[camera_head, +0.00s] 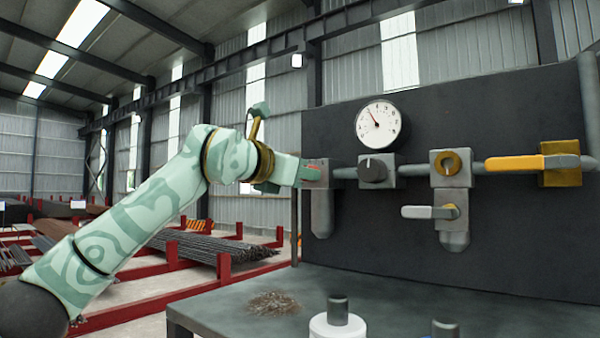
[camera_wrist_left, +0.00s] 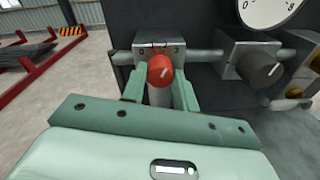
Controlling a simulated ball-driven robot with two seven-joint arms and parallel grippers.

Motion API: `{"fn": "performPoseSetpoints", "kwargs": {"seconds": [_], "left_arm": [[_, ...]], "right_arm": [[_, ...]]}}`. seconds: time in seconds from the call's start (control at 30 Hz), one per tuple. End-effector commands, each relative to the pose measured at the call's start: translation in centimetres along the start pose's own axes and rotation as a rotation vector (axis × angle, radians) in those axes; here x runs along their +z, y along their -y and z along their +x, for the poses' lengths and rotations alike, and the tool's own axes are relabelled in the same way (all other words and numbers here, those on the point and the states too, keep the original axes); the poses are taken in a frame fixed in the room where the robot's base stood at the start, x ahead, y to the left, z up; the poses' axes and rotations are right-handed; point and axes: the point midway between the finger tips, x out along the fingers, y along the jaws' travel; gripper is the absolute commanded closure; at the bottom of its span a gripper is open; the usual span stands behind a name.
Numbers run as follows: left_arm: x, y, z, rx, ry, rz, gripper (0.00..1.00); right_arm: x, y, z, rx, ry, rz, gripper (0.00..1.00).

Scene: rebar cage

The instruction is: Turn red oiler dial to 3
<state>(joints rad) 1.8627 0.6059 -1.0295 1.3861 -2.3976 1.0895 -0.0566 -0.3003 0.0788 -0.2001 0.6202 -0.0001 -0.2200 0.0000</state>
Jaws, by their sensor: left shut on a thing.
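The red oiler dial (camera_wrist_left: 160,71) sits on the front of a grey block (camera_wrist_left: 174,48) at the left end of the pipe, and a light pointer mark shows on its face. My left gripper (camera_wrist_left: 160,88) is shut on the dial, with one finger at each side of it. In the head view my left gripper (camera_head: 297,171) reaches the same block at the panel's left edge, and the dial is mostly hidden there. My right gripper is not in view.
A black knob (camera_head: 373,169) sits right of the dial, below a round gauge (camera_head: 378,125). Farther right are a brass ring fitting (camera_head: 447,163), a yellow lever (camera_head: 515,163) and a grey lever (camera_head: 430,212). A grey table (camera_head: 390,310) stands below with metal scraps (camera_head: 274,303) and a white container (camera_head: 337,325).

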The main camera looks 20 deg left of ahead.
Motion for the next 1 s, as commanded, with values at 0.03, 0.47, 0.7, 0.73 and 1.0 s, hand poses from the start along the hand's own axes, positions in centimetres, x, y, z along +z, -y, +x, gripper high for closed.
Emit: {"fn": "performPoseSetpoints", "kwargs": {"seconds": [0.03, 0.47, 0.7, 0.73, 1.0], "left_arm": [[-0.06, 0.02, 0.02, 0.002, -0.004, 0.038, 0.93], [-0.1, 0.12, 0.05, 0.017, -0.015, 0.293, 0.93], [-0.1, 0.14, 0.06, 0.02, -0.016, 0.342, 0.93], [-0.1, 0.14, 0.06, 0.02, -0.016, 0.345, 0.93], [-0.1, 0.15, 0.06, 0.02, -0.016, 0.351, 0.93]], "right_arm": [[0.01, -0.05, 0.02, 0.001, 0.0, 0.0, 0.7], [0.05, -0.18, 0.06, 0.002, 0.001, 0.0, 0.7], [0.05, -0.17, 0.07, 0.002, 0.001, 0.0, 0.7], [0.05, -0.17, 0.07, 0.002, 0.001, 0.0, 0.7], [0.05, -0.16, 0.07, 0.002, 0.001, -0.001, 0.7]]}}
